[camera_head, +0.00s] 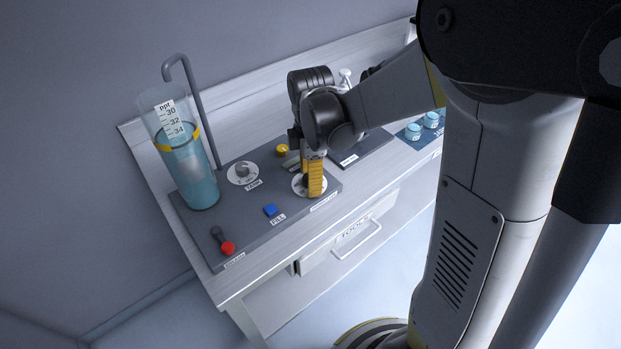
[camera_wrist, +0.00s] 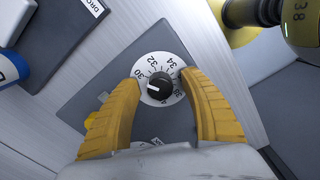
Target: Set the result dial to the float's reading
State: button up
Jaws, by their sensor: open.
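The clear cylinder (camera_head: 203,190) at left holds blue liquid and a "ppt" scale (camera_head: 170,120) reading 30, 32, 34 downward. A yellow ring (camera_head: 180,144), seemingly the float, lies at the liquid's surface, close below the 34 mark; its exact reading is unclear. The result dial is a white disc numbered 30 to 38 (camera_wrist: 172,98) with a black knob (camera_wrist: 160,84). The knob's white mark points left, near the 30 end. My gripper (camera_wrist: 161,74) is open, its yellow fingers on either side of the dial. In the head view, my gripper (camera_head: 314,177) partly hides the dial (camera_head: 299,189).
The dark panel also holds a grey knob (camera_head: 242,171), a blue button (camera_head: 270,210), a red-ended lever (camera_head: 228,248) and a yellow knob (camera_head: 282,150). A bent grey pipe (camera_head: 198,105) rises behind the cylinder. Blue-lidded jars (camera_head: 413,130) stand at right.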

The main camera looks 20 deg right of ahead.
grip_shut()
